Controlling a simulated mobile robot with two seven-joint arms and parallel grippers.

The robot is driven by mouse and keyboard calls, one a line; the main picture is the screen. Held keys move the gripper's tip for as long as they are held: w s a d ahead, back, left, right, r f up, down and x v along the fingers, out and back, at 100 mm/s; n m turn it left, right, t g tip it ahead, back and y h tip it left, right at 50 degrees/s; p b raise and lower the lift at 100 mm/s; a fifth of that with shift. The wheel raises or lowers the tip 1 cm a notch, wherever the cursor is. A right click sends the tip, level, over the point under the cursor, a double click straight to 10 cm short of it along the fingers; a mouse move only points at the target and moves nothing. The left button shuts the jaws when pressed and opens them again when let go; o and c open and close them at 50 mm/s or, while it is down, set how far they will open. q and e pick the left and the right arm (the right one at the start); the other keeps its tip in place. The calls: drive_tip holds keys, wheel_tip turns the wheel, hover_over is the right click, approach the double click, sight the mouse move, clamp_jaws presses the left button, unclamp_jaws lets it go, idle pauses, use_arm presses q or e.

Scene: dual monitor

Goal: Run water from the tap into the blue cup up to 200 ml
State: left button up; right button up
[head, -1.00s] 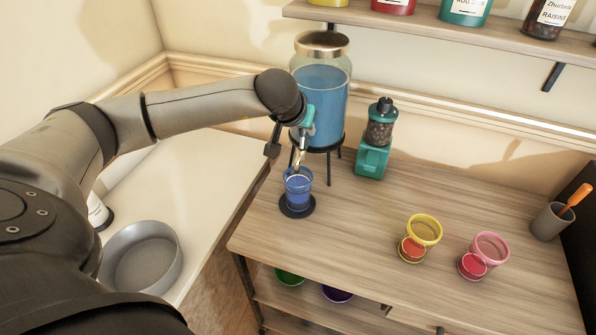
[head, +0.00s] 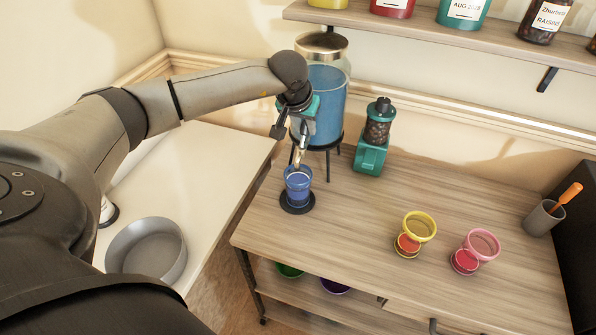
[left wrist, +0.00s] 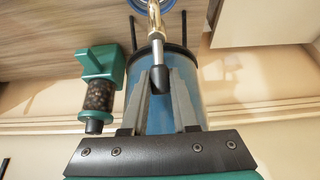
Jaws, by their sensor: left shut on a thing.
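The blue cup (head: 298,184) stands upright on a dark round coaster (head: 299,207) near the table's left edge, below the tap. The tap (head: 299,157) has a gold spout and comes from a glass dispenser (head: 328,95) of blue liquid on a black stand. My left gripper (head: 293,132) is at the tap. In the left wrist view, its fingers (left wrist: 164,80) are shut on the tap's dark handle (left wrist: 159,79). The cup's rim (left wrist: 146,4) shows at the top edge there. Running water and the cup's fill level cannot be made out. My right gripper is not in view.
A teal grinder (head: 372,145) stands right of the dispenser. A yellow cup (head: 420,227) and a pink cup (head: 482,244) stand at the right of the table. A grey holder (head: 543,218) is farther right. A grey pan (head: 147,250) lies on the white counter.

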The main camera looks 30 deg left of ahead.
use_arm(q)
drive_tip(key=shift+w+f+g, duration=0.1)
drive_tip(key=shift+w+g, duration=0.2)
drive_tip(key=shift+g, duration=0.3)
drive_tip(key=shift+w+a+f+g+h, duration=0.1)
drive_tip(key=shift+w+f+g+h, duration=0.15)
drive_tip(key=shift+g, duration=0.35)
drive_tip(key=shift+r, duration=0.1)
clamp_jaws()
drive_tip(key=o, duration=1.4)
unclamp_jaws()
drive_tip(key=shift+r, duration=0.1)
drive_tip(key=shift+w+r+p, duration=0.1)
drive_tip(key=shift+r+p, duration=2.15)
drive_tip(key=shift+r, duration=1.4)
